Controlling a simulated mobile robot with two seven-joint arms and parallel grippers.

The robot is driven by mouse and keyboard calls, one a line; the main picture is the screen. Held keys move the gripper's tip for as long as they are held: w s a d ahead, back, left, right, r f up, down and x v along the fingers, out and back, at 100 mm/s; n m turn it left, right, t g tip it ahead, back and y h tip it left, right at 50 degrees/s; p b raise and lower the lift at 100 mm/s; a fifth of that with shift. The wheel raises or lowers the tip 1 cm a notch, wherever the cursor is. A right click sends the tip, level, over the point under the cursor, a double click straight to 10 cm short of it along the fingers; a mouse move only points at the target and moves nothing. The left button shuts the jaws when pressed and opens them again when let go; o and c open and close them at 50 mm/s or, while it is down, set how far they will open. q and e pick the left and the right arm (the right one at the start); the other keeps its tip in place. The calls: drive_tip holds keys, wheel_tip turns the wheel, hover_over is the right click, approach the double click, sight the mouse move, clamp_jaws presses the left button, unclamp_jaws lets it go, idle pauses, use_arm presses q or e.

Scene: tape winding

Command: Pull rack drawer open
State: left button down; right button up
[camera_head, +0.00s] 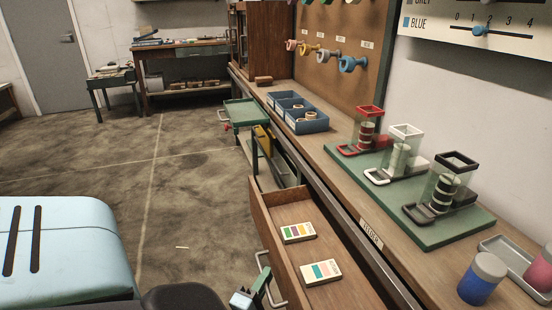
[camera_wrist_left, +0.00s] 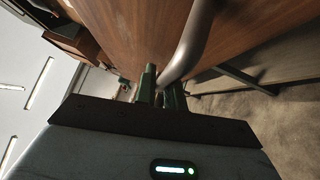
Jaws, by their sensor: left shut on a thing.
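A wooden drawer (camera_head: 263,213) stands pulled out from under the workbench in the head view, with two colour-striped cards (camera_head: 298,232) lying in it. Its curved metal handle (camera_head: 264,262) is on the drawer front, and it also shows in the left wrist view (camera_wrist_left: 192,45). My left gripper (camera_head: 260,285) is at the lower part of this handle. In the left wrist view its green fingers (camera_wrist_left: 160,90) are shut on the handle bar. My right gripper is not in view.
The workbench (camera_head: 335,178) carries a green board (camera_head: 425,222) with several frames and spools, and blue trays (camera_head: 287,103). A green-topped cart (camera_head: 245,112) stands beyond the drawer. A pale blue rounded body (camera_head: 70,235) is at lower left. Floor between is clear.

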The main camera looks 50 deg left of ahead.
use_arm(q)
drive_tip(key=shift+s, duration=0.15)
drive_tip(key=c, duration=1.5)
unclamp_jaws()
drive_tip(key=v, duration=0.8)
